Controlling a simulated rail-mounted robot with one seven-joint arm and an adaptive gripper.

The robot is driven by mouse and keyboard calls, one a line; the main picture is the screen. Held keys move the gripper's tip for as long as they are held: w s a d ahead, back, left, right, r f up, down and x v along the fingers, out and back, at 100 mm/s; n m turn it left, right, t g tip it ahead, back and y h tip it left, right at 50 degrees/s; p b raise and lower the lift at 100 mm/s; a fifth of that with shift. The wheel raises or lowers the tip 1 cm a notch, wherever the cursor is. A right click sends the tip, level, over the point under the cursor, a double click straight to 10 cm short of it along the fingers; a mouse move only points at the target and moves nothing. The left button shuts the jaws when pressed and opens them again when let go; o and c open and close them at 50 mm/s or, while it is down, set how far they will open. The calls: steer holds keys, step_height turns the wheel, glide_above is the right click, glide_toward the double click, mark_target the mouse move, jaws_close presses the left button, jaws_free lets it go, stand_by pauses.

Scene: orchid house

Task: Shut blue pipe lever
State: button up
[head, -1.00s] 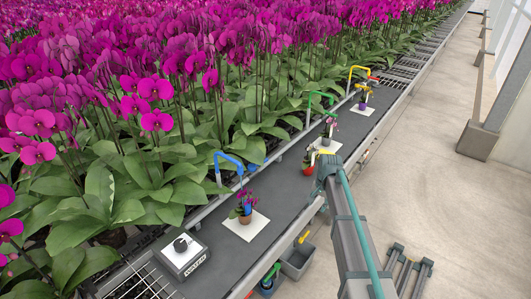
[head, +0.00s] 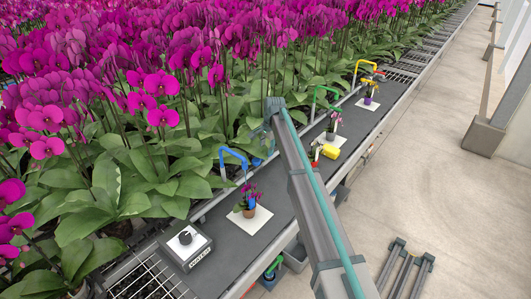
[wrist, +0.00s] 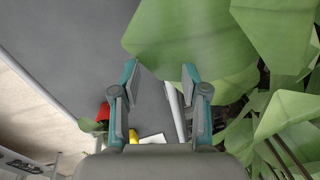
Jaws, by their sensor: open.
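The blue pipe (head: 233,153) arches up from the rail at the back edge of the bench in the head view. A small blue part (head: 256,161), perhaps its lever, shows right of it, partly among leaves and close to my arm. Which way the lever points is too small to tell. My gripper (wrist: 160,72) is open and empty in the wrist view, with leaves and dark bench beyond its fingers. In the head view it hangs near the leaves, right of the blue pipe and mostly hidden. No blue pipe or lever shows in the wrist view.
Green (head: 327,91) and yellow (head: 368,65) pipes stand farther along. A potted orchid on a white mat (head: 262,218) stands before the blue pipe. Broad leaves (wrist: 180,40) overhang the rail.

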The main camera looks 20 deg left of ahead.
mark_target(266, 156)
steer(key=shift+w+a+f+p, duration=0.1)
steer(key=shift+a+f+p, duration=0.15)
steer(key=shift+f, duration=0.9)
steer(key=shift+w+a+f+p, duration=0.15)
steer(key=shift+f+p, duration=0.1)
steer(key=shift+f, duration=0.9)
jaws_close()
